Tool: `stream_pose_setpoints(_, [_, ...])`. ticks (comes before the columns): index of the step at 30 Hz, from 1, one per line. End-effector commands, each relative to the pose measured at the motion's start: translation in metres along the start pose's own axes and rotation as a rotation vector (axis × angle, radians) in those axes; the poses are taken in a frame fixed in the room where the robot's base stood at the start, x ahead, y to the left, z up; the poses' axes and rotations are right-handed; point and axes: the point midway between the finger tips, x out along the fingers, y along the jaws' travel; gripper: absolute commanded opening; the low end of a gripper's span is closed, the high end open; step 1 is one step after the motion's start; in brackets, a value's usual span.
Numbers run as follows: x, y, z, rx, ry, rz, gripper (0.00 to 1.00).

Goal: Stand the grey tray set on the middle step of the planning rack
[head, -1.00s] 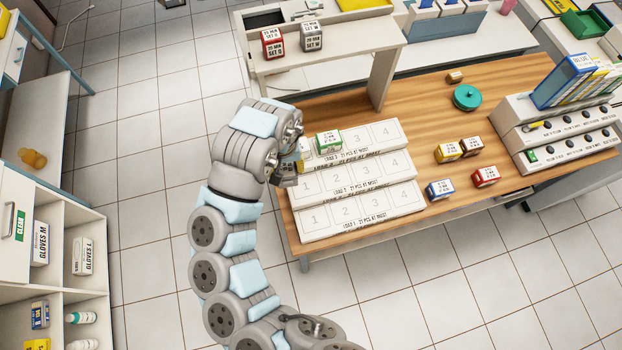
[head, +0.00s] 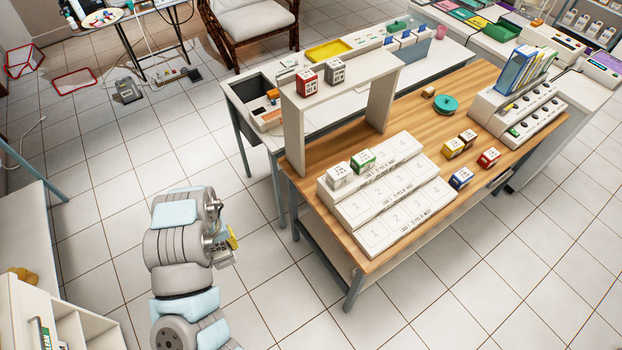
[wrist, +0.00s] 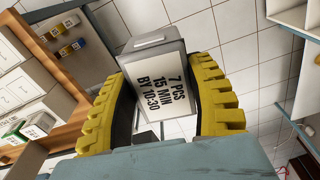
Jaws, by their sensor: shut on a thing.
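A grey tray set (wrist: 158,80), a box with a grey top and a white label reading "7 PCS 15 MIN BY 10:30", is between the yellow fingers of my gripper (wrist: 165,105) in the wrist view. My gripper is shut on it, and the box looks tilted there. In the head view my gripper (head: 230,244) is over the floor left of the table, apart from the rack; the held box is mostly hidden. The three-step planning rack (head: 391,203) stands on the table; its middle step is bare. A white box (head: 340,175) and a green box (head: 363,161) stand on its top step.
A red box (head: 306,83) and another grey box (head: 332,72) stand on a raised white shelf (head: 352,80). Several coloured boxes, including a blue one (head: 461,178), sit right of the rack on the wooden table (head: 420,120). Floor between my arm and the table is clear.

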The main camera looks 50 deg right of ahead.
Motion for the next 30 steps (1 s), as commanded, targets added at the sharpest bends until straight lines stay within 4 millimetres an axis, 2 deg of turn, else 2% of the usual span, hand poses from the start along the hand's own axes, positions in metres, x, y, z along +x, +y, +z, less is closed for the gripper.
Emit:
stream_pose_setpoints(1, [0.004, 0.019, -0.007, 0.051, 0.003, 0.002, 0.16])
stream_pose_setpoints(6, [0.007, 0.074, -0.023, 0.223, 0.013, 0.002, 0.16])
stream_pose_setpoints(15, [0.017, 0.177, -0.033, 0.524, 0.016, 0.005, 0.16])
stream_pose_setpoints(23, [0.025, 0.270, -0.023, 0.787, 0.017, 0.011, 0.16])
stream_pose_setpoints(30, [0.035, 0.354, 0.004, 1.034, 0.011, 0.017, 0.16])
